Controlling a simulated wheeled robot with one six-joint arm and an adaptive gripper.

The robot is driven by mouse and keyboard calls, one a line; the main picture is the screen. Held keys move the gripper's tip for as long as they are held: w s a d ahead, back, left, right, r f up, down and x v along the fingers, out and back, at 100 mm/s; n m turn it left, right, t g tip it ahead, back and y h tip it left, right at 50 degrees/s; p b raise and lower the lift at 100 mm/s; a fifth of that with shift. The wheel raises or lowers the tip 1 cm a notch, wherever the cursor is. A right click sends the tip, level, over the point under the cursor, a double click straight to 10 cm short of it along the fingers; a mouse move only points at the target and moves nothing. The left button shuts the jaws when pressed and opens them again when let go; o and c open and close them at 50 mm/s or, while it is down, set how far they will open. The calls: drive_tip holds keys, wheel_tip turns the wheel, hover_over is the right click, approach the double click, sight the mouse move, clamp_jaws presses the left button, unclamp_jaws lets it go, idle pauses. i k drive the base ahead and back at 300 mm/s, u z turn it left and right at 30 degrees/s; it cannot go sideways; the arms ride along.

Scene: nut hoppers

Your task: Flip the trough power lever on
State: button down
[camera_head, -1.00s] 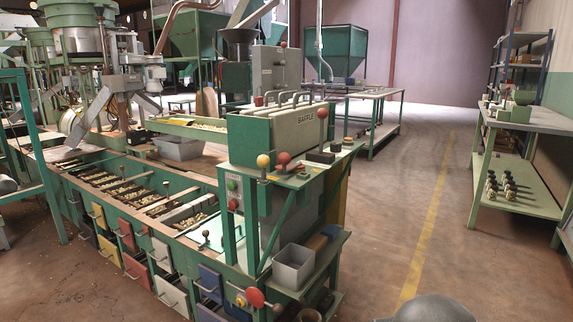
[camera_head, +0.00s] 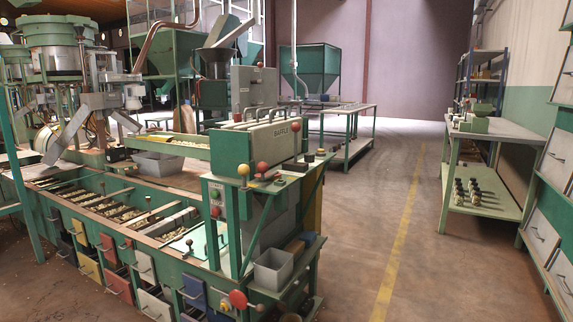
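The long green trough (camera_head: 165,262) with nut-filled compartments runs along the left. At its near right end stands a green control stand with several levers. A yellow ball-knob lever (camera_head: 243,170) and a red ball-knob lever (camera_head: 262,167) stand on its shelf. A small dark-knobbed lever (camera_head: 189,243) stands on the trough's end plate. A large red knob (camera_head: 237,299) sits low on the front. No readable label shows which is the power lever. My gripper is not in view.
Green and red buttons (camera_head: 215,203) are on the stand's post. A grey bin (camera_head: 273,267) sits on a low side shelf. Drawers (camera_head: 117,282) line the trough's front. A green bench (camera_head: 490,170) stands at right. The floor around the yellow line (camera_head: 404,235) is clear.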

sight(263, 167)
drive_tip(key=z, duration=0.45)
drive_tip(key=k, duration=1)
drive_tip(key=z, duration=0.55)
drive_tip(key=i, duration=0.8)
drive_tip(key=u, duration=0.3)
drive_tip(key=i, duration=1.2)
drive_tip(key=u, duration=0.95)
drive_tip(key=i, duration=0.25)
drive_tip(key=u, duration=0.1)
